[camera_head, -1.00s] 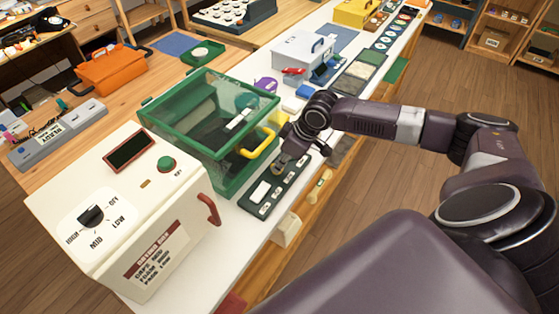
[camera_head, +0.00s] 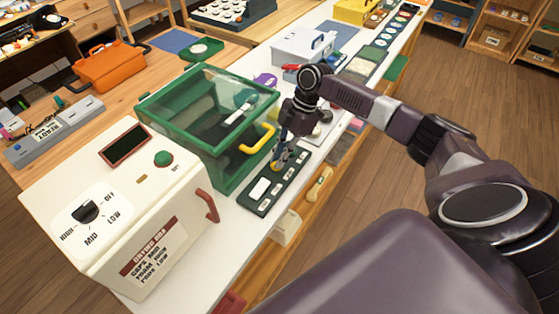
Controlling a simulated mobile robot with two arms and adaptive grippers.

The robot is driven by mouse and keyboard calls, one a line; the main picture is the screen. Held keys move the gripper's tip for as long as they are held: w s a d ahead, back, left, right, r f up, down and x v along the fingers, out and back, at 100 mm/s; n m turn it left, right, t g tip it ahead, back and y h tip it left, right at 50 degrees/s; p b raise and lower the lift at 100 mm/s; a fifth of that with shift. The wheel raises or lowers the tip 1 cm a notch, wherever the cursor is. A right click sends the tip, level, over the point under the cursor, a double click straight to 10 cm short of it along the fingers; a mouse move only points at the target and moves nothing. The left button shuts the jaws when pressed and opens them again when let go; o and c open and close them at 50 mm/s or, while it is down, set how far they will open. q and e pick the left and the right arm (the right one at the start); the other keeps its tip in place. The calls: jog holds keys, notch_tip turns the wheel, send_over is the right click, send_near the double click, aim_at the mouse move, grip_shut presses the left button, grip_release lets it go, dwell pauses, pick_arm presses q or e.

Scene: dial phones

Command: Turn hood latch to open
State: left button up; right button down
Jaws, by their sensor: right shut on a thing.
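The hood (camera_head: 160,118) is a green-framed box with clear panels and a yellow handle (camera_head: 258,138) on its front. A dark green strip (camera_head: 262,205) with several white labels lies on the white counter in front of it. My right gripper (camera_head: 277,163) points down at the far end of this strip, to the right of the handle. It is shut on a small yellowish piece (camera_head: 275,167), which seems to be the latch. The fingers hide most of the piece, so its angle cannot be told. My left gripper is not in view.
A cream drying box (camera_head: 115,225) with a dial and a red handle stands at the near left. A light grey case (camera_head: 300,45) and small items sit farther along the white counter. An orange toolbox (camera_head: 108,66) stands at the back left. The floor at right is clear.

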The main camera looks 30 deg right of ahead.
jog(key=shift+w+n+g+b, duration=0.2)
jog(key=shift+n+g+b, duration=0.3)
jog(key=shift+n, duration=0.7)
jog(key=shift+r, duration=0.1)
jog(key=shift+d, duration=0.1)
jog(key=c, duration=2)
grip_release()
jog(key=v, duration=1.2)
